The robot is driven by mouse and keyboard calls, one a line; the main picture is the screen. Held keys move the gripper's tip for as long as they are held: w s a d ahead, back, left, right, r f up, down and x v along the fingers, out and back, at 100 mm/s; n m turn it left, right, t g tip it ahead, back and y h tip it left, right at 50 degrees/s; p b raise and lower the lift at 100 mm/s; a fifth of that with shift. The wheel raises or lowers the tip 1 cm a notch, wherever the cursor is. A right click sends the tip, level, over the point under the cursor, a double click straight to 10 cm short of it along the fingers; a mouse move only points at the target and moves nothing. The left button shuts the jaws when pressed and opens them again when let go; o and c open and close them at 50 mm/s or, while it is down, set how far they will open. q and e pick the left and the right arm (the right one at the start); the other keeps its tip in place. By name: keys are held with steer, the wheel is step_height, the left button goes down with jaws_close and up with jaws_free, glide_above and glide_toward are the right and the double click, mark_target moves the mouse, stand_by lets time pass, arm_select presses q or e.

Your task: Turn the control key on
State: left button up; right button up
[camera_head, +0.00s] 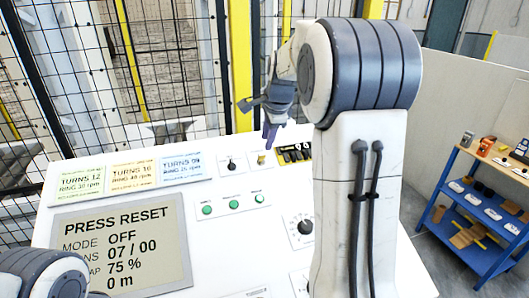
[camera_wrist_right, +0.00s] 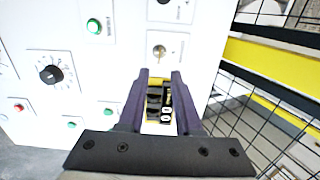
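The control key (camera_head: 261,158) is a small brass-coloured key switch on the white sloping panel (camera_head: 240,265). In the right wrist view the key (camera_wrist_right: 159,51) sits on its plate just beyond my fingertips. My right gripper (camera_head: 272,130) is over the back of the panel, close to the key. In the right wrist view my right gripper (camera_wrist_right: 161,75) is open, with nothing held between its dark purple fingers. Contact with the panel cannot be told. The screen (camera_head: 122,247) reads PRESS RESET, MODE OFF. My left gripper is not in view; only part of that arm shows at bottom left.
A black digit counter with yellow edging (camera_head: 294,154) is right of the key. A black switch (camera_head: 231,165) is left of it. Green buttons (camera_head: 234,204) and a dial (camera_head: 305,227) are nearer. Mesh fencing (camera_head: 150,60) stands behind. A blue shelf (camera_head: 470,210) is at right.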

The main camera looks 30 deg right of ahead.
steer(key=shift+v, duration=1.45)
steer(key=s+a+f+n+g+y+b, duration=0.1)
steer(key=s+a+f+n, duration=0.25)
steer(key=a, duration=0.45)
steer(key=s+a+f+n+b, duration=0.1)
steer(key=s+a+f+n, duration=0.1)
steer(key=a+n, duration=0.4)
steer(key=s+a+f+n+g+y+b, duration=0.1)
steer(key=s+a+f+n, duration=0.2)
steer(key=a, duration=0.6)
steer(key=s+a+f+n+g+b, duration=0.1)
steer(key=s+a+f+n, duration=0.2)
steer(key=s+n, duration=0.2)
steer(key=s+a+f+n+g+b, duration=0.1)
steer(key=s+f+n, duration=0.3)
steer(key=s, duration=0.5)
steer(key=s+a+f+n+b, duration=0.1)
steer(key=s+a+f+n, duration=0.3)
steer(key=s+n, duration=0.3)
steer(key=shift+s+a+f+g, duration=0.15)
steer(key=shift+s+a+g, duration=0.1)
steer(key=shift+a+g, duration=0.15)
